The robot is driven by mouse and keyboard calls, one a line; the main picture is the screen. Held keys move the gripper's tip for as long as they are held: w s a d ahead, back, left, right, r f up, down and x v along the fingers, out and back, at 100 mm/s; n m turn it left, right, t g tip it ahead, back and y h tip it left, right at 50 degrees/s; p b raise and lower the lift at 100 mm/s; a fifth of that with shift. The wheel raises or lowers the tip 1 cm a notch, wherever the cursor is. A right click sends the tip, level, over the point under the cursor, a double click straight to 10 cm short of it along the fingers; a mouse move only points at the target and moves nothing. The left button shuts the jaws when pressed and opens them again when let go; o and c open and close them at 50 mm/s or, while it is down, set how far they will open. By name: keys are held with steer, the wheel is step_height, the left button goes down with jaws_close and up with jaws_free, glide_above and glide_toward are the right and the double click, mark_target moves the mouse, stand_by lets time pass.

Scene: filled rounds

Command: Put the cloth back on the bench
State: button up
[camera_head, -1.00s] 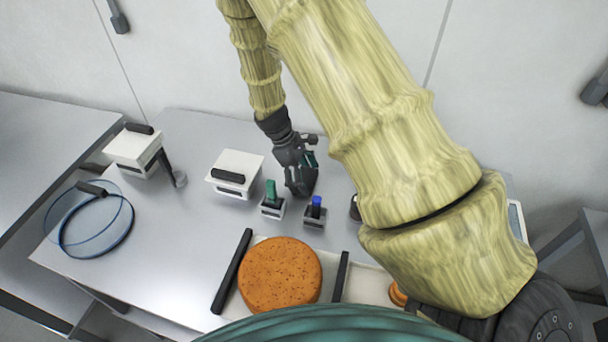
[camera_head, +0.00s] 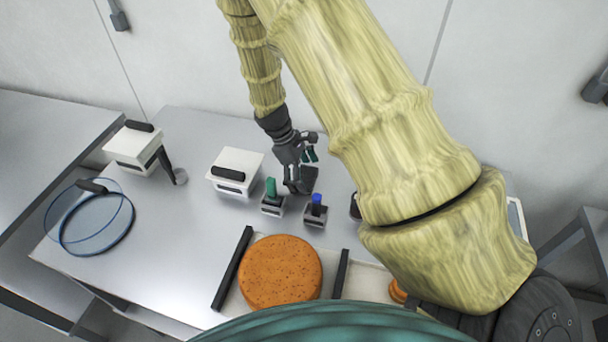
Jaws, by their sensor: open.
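The steel bench (camera_head: 165,262) fills the middle of the head view. My gripper (camera_head: 307,166) is open at the far middle of the bench, behind two small holders. A small dark grey piece (camera_head: 309,181) shows just below its fingers, near or on the bench top. I cannot tell whether this piece is the cloth or part of my gripper, nor whether the fingers touch it. No other cloth shows clearly. My large arm link hides the right part of the bench.
Holders with a green piece (camera_head: 271,190) and a blue piece (camera_head: 316,206) stand close in front of my gripper. White boxes (camera_head: 235,168) (camera_head: 133,148) stand left. An orange round (camera_head: 280,271) lies between dark rails. A blue hoop (camera_head: 97,246) lies far left.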

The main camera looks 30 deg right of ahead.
steer(key=b+v, duration=0.4)
steer(key=v, duration=0.8)
steer(key=shift+s+d, duration=0.1)
steer(key=shift+s, duration=0.05)
